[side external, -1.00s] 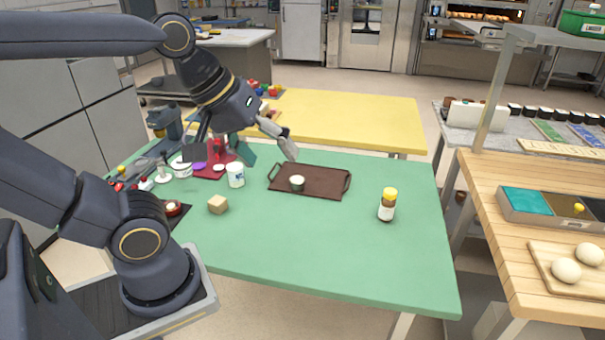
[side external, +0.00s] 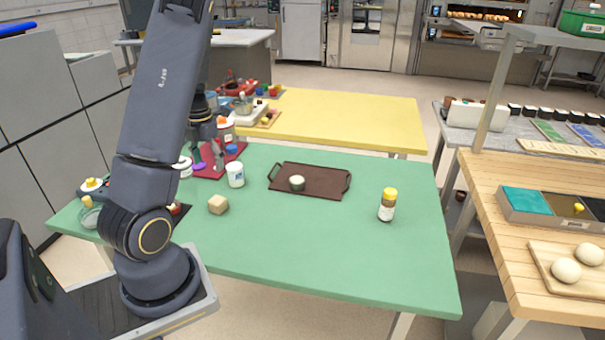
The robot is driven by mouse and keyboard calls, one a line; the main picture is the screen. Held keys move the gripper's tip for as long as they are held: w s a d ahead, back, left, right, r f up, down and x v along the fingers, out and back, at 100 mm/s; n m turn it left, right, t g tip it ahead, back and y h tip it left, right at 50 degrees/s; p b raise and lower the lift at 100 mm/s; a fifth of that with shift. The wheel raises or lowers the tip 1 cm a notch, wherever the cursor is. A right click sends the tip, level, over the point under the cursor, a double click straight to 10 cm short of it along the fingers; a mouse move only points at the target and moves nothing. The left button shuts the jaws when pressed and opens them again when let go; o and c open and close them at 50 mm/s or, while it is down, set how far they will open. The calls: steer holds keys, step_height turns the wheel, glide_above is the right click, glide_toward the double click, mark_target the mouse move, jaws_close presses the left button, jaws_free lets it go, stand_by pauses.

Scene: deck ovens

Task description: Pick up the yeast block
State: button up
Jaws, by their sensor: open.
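The yeast block appears to be the small beige cube (side external: 218,204), resting on the green table (side external: 310,245) left of its middle, with nothing touching it. My gripper (side external: 208,160) is partly hidden behind my own arm. Its grey fingers point down, open and apart, above and behind the cube, near the dark red mat. I see nothing held between the fingers.
A white tub (side external: 236,175) stands just behind the cube. A brown tray (side external: 322,182) with a small round pot (side external: 297,183) lies to the right. A yellow-capped jar (side external: 387,205) stands further right. The table's front is clear.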

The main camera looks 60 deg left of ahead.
mark_target(217, 200)
step_height(217, 200, down, 15)
steer(key=shift+f, duration=0.1)
steer(key=c, duration=1.3)
steer(key=shift+o, duration=0.2)
steer(key=shift+w, duration=0.1)
